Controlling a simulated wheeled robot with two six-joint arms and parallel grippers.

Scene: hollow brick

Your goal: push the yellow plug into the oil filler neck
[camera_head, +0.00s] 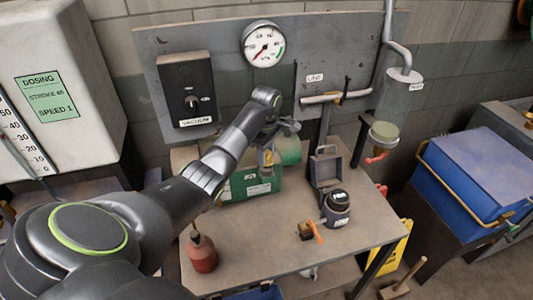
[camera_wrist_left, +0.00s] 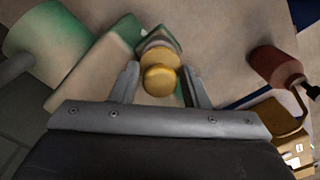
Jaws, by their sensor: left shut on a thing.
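The yellow plug (camera_head: 268,158) is below my left gripper (camera_head: 270,146), over the green housing (camera_head: 248,184) on the bench. In the left wrist view the yellow plug (camera_wrist_left: 160,80) is between the two fingers of my left gripper (camera_wrist_left: 160,74), which is shut on it. A grey ring, seemingly the oil filler neck (camera_wrist_left: 157,41), shows just beyond the plug on the green housing (camera_wrist_left: 112,50). The plug hides most of the neck, and I cannot tell whether the plug is in it or above it. My right gripper is not in view.
A red oil can (camera_head: 202,252) stands at the bench's front left. A dark jar (camera_head: 337,208) and an orange-handled tool (camera_head: 311,232) are to the right. A gauge panel (camera_head: 225,75) rises behind. The bench top (camera_head: 260,235) is clear in front of the housing.

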